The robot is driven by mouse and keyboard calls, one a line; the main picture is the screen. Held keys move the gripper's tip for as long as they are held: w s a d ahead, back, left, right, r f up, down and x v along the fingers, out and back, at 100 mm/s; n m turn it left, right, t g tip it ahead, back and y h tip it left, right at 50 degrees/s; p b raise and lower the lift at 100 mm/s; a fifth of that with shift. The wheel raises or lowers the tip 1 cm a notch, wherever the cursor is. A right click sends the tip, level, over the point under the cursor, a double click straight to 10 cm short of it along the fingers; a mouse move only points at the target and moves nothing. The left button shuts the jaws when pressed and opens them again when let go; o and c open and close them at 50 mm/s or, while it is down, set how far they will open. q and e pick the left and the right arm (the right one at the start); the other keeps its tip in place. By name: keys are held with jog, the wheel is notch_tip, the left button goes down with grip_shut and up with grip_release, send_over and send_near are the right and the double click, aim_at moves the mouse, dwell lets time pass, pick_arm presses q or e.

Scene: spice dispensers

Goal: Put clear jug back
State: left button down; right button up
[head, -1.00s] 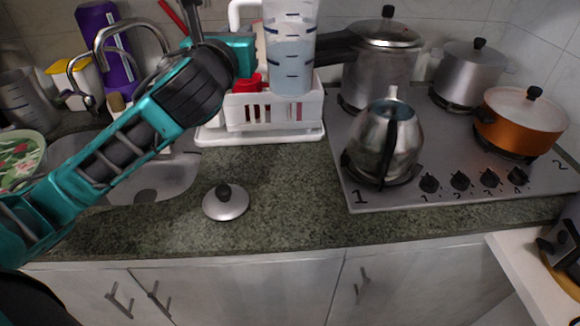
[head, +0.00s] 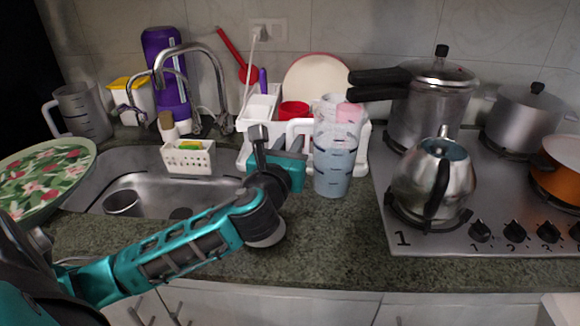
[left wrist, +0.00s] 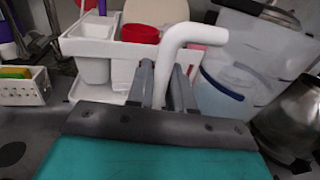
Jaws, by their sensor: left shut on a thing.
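The clear jug (head: 335,155), with dark level marks and a white handle, is upright in front of the white dish rack's right part. I cannot tell whether its base touches the counter. My left gripper (head: 292,158) is at the jug's left side, shut on its handle. In the left wrist view the white handle (left wrist: 182,42) runs down between the fingers (left wrist: 162,88), and the jug body (left wrist: 225,85) is to the right. The jug's base is out of that view. My right gripper is not in view.
The dish rack (head: 362,158) holds a red cup (head: 293,110) and a plate (head: 318,78). A steel kettle (head: 432,180) stands on the stove to the right. The sink (head: 90,180) is left. The front counter is otherwise clear.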

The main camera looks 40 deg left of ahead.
pick_arm(q)
jog(key=shift+f+b, duration=0.6)
jog(key=shift+f, duration=1.35)
jog(key=shift+f, duration=0.15)
jog(key=c, duration=1)
grip_release()
jog(key=shift+f, duration=0.1)
jog(key=v, duration=1.2)
jog(key=shift+r, duration=0.25)
jog(key=shift+s, duration=0.1)
